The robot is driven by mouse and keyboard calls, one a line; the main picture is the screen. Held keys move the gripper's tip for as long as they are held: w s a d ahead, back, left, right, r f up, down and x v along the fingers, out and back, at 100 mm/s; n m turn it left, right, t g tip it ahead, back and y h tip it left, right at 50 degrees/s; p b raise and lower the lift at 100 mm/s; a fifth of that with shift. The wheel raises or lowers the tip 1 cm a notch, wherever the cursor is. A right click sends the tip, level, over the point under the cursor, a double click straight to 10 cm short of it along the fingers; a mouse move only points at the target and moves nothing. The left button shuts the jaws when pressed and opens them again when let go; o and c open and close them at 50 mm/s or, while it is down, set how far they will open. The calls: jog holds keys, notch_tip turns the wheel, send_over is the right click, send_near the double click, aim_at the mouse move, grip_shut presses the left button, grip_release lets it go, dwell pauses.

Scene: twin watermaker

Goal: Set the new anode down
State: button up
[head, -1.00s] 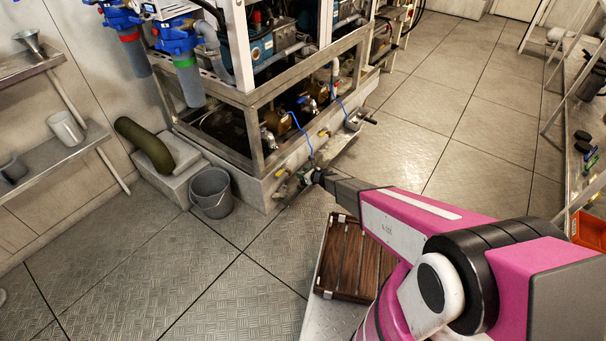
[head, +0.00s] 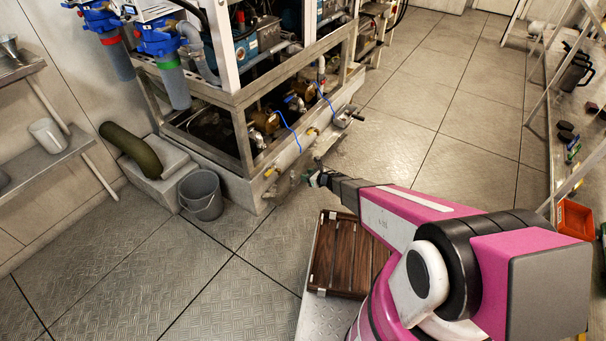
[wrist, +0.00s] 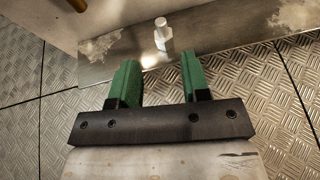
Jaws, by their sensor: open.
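A small pale grey metal piece, seemingly the new anode (wrist: 162,34), stands upright on a flat metal strip (wrist: 215,42) beside a pale block wall in the wrist view. My gripper (wrist: 159,68) is open, with its two green fingers apart and nothing between them. The piece is just beyond the fingertips, roughly in line with the gap, and apart from both fingers. In the head view my gripper (head: 317,179) is low beside the plinth (head: 285,180) of the watermaker frame; the anode is too small to make out surely there.
A grey bucket (head: 201,196) and an olive cylinder (head: 131,146) on a block stand left of the frame. Blue hoses and brass fittings (head: 265,121) are above the plinth. A slatted wooden tray (head: 335,255) lies below my arm. The floor behind, to the right, is clear.

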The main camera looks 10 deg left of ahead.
jog(key=w+d+r+m+t+h, duration=0.2)
jog(key=d+r+m+h, duration=0.4)
jog(key=d+r+m, duration=0.5)
jog(key=w+d+r+m+t+h, duration=0.2)
jog(key=d+r+m+h, duration=0.3)
jog(key=d+r+m, duration=0.6)
jog(key=s+d+r+m+g+h, duration=0.3)
jog(key=s+d+r+m+g, duration=0.2)
jog(key=s+d+m, duration=0.65)
jog(key=s+d+r+m+g+y, duration=0.2)
jog(key=s+r+m+g, duration=0.3)
jog(key=s+m, duration=0.7)
notch_tip(320, 180, up, 2)
jog(key=shift+r+m+g, duration=0.1)
jog(key=shift+m+g, duration=0.3)
jog(key=shift+m, duration=0.85)
